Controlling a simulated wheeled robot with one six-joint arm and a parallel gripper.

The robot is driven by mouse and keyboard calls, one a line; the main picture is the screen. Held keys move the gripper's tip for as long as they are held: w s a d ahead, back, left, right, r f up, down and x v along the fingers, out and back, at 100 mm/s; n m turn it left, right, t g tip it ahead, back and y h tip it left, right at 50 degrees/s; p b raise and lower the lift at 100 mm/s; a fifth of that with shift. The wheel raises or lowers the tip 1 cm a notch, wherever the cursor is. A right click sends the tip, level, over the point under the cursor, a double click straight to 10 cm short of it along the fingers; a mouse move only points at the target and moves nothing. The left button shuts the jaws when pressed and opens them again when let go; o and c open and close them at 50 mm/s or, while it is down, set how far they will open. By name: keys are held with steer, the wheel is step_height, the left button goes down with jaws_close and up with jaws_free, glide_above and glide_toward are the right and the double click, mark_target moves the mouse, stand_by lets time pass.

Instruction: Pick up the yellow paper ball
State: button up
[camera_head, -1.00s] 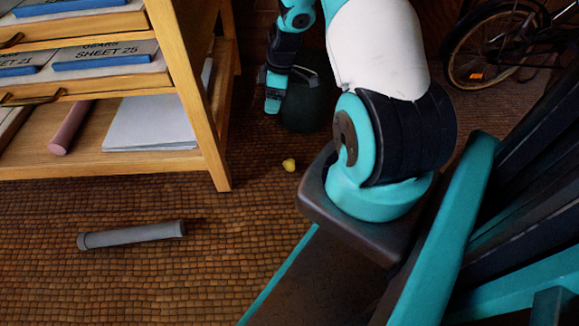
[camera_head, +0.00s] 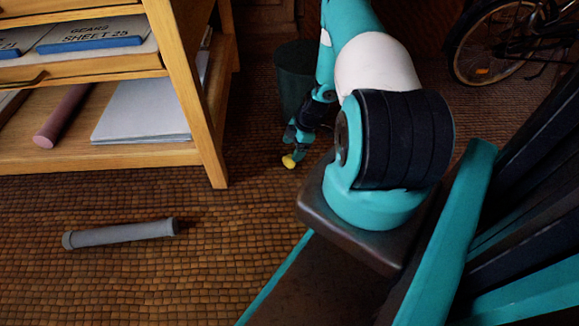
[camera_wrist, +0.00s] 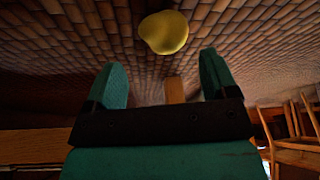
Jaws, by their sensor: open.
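The yellow paper ball (camera_head: 289,161) lies on the woven brown floor, to the right of the wooden shelf's near leg. My gripper (camera_head: 294,146) is low, close by the ball in the head view, and partly overlaps its far side there. In the wrist view, the ball (camera_wrist: 164,32) is ahead of and between the lines of the two teal fingers. My gripper (camera_wrist: 165,75) is open with nothing between its fingers. The ball appears beyond the fingertips; whether anything touches it, I cannot tell.
The wooden shelf unit (camera_head: 212,150) with drawers and paper stands at the left. A grey tube (camera_head: 120,233) lies on the floor in front of it. A dark bin (camera_head: 292,78) stands behind my gripper. A bicycle (camera_head: 500,45) is at the back right.

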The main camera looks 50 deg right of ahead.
mark_target(290, 156)
steer(key=shift+s+b+x, duration=0.15)
steer(key=shift+b+x, duration=1.1)
steer(key=shift+x, duration=0.35)
steer(key=shift+s+b+x, duration=0.15)
steer(key=shift+b+x, duration=1.05)
steer(key=shift+x, duration=0.4)
steer(key=c, duration=0.9)
